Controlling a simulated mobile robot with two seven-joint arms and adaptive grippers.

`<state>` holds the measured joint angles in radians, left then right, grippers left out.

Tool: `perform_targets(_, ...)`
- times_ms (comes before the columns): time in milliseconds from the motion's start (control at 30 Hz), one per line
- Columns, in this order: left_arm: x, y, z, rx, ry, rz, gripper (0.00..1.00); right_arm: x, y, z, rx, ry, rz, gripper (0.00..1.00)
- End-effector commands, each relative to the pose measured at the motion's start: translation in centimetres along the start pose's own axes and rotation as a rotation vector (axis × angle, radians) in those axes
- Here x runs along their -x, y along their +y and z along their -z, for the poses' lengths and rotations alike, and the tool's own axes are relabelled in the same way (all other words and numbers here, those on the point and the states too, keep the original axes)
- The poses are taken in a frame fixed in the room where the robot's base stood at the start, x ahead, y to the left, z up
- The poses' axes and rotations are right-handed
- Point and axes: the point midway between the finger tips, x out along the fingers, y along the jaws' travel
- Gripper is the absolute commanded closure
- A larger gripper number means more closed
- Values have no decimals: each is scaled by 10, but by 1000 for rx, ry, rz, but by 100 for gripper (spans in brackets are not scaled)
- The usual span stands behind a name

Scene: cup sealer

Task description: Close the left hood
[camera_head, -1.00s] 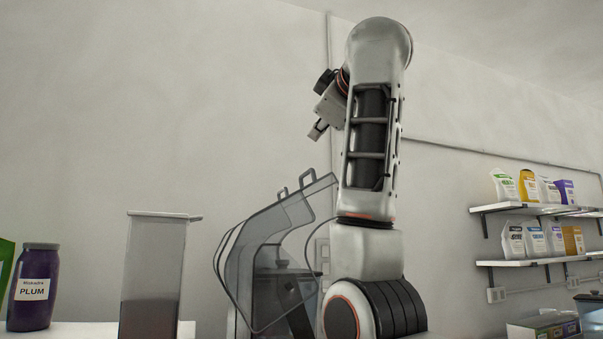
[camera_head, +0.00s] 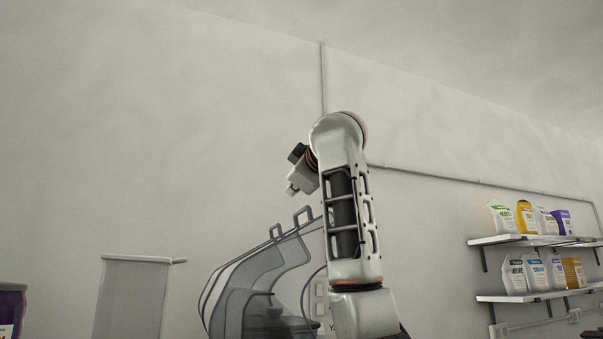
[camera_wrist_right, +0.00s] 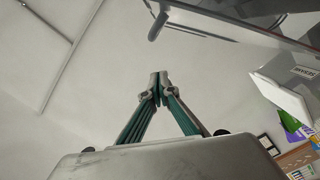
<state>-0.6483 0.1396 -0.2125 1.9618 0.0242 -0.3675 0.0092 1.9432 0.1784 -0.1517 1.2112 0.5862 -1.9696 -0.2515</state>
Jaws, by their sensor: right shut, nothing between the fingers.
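The clear hood panels (camera_head: 262,272) of the sealer stand tilted up at the lower middle of the head view. Two loop handles show on their upper edges, a left one (camera_head: 276,231) and a right one (camera_head: 303,215). Which panel is the left hood is hard to tell, as they overlap. My right gripper (camera_head: 291,190) is shut and empty, just above the handles in the picture. In the right wrist view its fingertips (camera_wrist_right: 158,80) meet, and a grey handle (camera_wrist_right: 157,27) on a clear panel (camera_wrist_right: 235,22) lies beyond them, apart from them. My left gripper is out of view.
A tall clear container (camera_head: 132,295) stands left of the hoods, with a dark purple jar (camera_head: 12,305) at the far left edge. Wall shelves (camera_head: 535,297) with several pouches are at the right.

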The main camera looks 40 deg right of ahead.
Motion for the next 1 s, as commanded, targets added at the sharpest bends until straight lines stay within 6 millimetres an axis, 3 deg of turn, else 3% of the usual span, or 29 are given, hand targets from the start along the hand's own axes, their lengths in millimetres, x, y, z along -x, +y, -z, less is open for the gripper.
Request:
perform_targets(33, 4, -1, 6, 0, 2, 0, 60, -10, 2, -1, 1, -5, 2, 100)
perform_targets(100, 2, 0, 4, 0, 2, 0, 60, -10, 0, -15, 0, -3, -1, 100)
perform_targets(300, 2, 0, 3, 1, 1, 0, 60, -15, -1, -35, 0, -2, 1, 100)
perform_targets(1000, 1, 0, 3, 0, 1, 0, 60, -22, 3, -50, -39, -3, 3, 100)
